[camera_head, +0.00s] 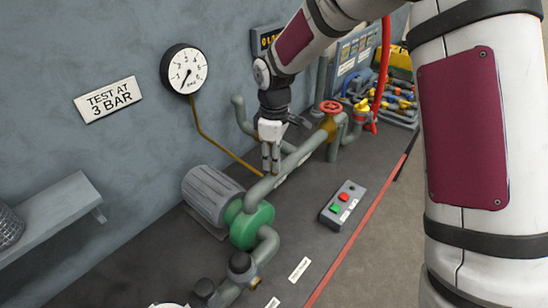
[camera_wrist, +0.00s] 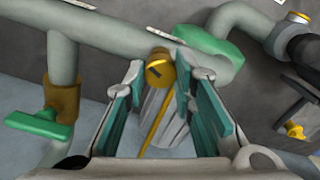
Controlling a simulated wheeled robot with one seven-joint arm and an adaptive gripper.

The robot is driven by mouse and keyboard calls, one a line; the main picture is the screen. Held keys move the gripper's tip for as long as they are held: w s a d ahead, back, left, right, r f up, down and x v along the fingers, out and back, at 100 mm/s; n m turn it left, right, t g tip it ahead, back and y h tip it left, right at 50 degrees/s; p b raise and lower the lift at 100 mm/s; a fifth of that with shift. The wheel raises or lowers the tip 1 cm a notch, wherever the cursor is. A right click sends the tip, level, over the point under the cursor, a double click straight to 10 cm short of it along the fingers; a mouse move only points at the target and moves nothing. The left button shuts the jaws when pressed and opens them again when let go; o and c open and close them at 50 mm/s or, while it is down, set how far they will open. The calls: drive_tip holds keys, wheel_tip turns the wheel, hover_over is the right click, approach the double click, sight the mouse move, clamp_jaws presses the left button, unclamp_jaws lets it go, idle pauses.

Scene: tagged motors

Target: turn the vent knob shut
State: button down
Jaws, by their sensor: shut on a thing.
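The vent knob (camera_wrist: 158,69) is a small round brass knob with a dark slot on its face, beside the grey-green pipe in the wrist view. My gripper (camera_wrist: 161,72) has its two teal-padded fingers on either side of the knob and is shut on it. In the head view my gripper (camera_head: 270,168) points down at the back side of the long pipe (camera_head: 292,162). There the fingers and pipe hide the knob.
A round gauge (camera_head: 184,69) and a "TEST AT 3 BAR" sign (camera_head: 109,100) are on the wall. A grey motor (camera_head: 212,195) with a green pump (camera_head: 251,226), a red handwheel (camera_head: 330,107) and a button box (camera_head: 343,204) stand nearby. A teal-handled valve (camera_wrist: 40,124) is at left in the wrist view.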

drive_tip(key=m, duration=0.6)
drive_tip(key=shift+m, duration=0.3)
drive_tip(key=m, duration=0.6)
drive_tip(key=shift+m, duration=0.4)
drive_tip(key=c, duration=1.3)
unclamp_jaws()
wheel_tip(320, 180, up, 12)
